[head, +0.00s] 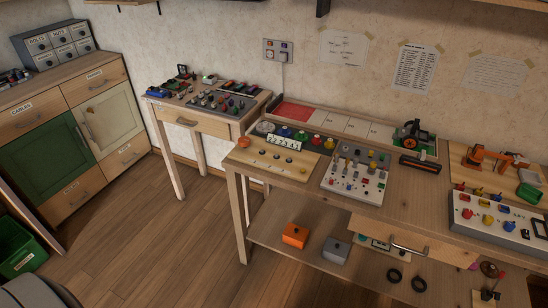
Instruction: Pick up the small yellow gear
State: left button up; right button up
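A small yellow round piece (316,139), which looks like the yellow gear, sits at the right end of a row of coloured round pieces on a dark strip at the back left of the workbench. A blue piece (301,135) and a green piece (285,131) are to its left. It is too small for its teeth to show. Neither of my grippers is in view.
Right of the pegged board stands a white panel (345,190) with knobs and switches. A drawer (420,238) juts from the workbench front. An orange box (295,235) and a grey box (336,250) are on the lower shelf. The floor (150,250) at left is clear.

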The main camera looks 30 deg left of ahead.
aim_at(330, 145)
jog(key=i+z, duration=0.1)
jog(key=i, duration=0.95)
jog(key=j, duration=0.1)
